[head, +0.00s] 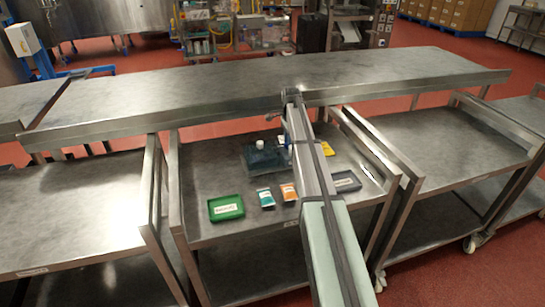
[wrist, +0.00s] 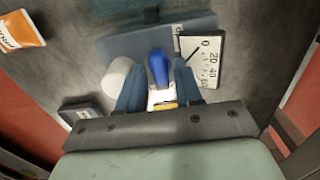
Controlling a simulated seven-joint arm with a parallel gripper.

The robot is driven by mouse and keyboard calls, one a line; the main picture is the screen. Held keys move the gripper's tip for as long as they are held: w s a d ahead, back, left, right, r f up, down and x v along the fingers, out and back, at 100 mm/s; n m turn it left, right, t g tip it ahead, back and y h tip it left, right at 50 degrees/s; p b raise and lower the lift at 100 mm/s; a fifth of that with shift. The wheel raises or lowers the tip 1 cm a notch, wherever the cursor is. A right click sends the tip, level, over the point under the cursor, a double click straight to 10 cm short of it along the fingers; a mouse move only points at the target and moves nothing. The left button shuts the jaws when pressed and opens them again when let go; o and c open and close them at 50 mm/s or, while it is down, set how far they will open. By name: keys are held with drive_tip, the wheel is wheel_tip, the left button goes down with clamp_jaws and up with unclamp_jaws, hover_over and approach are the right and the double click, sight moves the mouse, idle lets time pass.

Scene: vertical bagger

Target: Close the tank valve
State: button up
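The valve shows in the wrist view as a blue rounded handle (wrist: 158,66) on a white base, lying between the two fingers of my gripper (wrist: 159,77). The blue-grey fingers stand apart, one on each side of the handle, with a narrow gap visible near the tips. I cannot tell if either finger touches it. A white round part (wrist: 118,76) is left of the fingers and a gauge plate (wrist: 208,62) with a dark needle is on the right. In the head view the dark tank (head: 262,156) with a pale cap stands on the middle table; my arm hides its right side and my gripper.
The steel table (head: 205,180) also holds a green tray (head: 226,208), a teal packet (head: 265,198), an orange packet (head: 289,192), a grey tray (head: 346,181) and something yellow (head: 327,149). A raised steel shelf (head: 190,92) runs behind. The side tables are clear.

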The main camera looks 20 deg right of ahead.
drive_tip(key=shift+o, duration=1.3)
drive_tip(key=shift+r, duration=2.5)
wheel_tip(320, 180, up, 14)
drive_tip(key=shift+o, duration=0.4)
drive_tip(key=shift+f, duration=0.1)
